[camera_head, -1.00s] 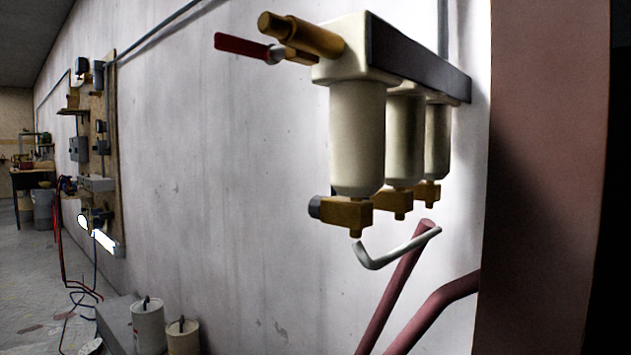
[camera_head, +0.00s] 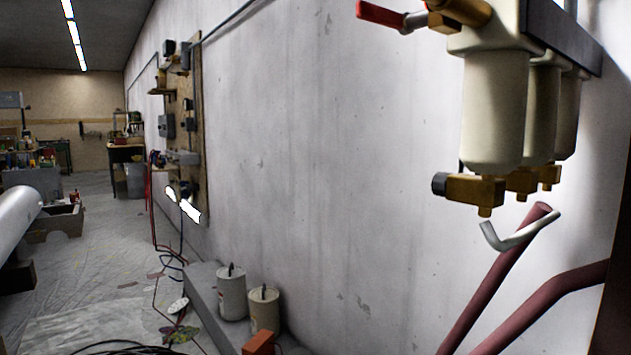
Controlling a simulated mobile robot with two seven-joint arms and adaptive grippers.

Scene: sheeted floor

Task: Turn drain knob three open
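Three cream filter bowls hang in a row from a dark bracket (camera_head: 565,38) on the wall at the upper right. Under the nearest bowl (camera_head: 493,108) is a brass drain fitting (camera_head: 475,189) with a dark round knob (camera_head: 439,184) on its left end. The second brass fitting (camera_head: 520,181) and third brass fitting (camera_head: 550,174) sit behind it, partly hidden, and their knobs cannot be made out. I cannot tell which one is knob three or whether any is open. Neither of my grippers is in view.
A red lever (camera_head: 380,14) juts left above the bowls. A pale bent tube (camera_head: 520,236) and dark red pipes (camera_head: 495,280) are below. Two white canisters (camera_head: 231,293) stand on a grey ledge (camera_head: 203,287). Hoses and cables lie on the sheeted floor at left.

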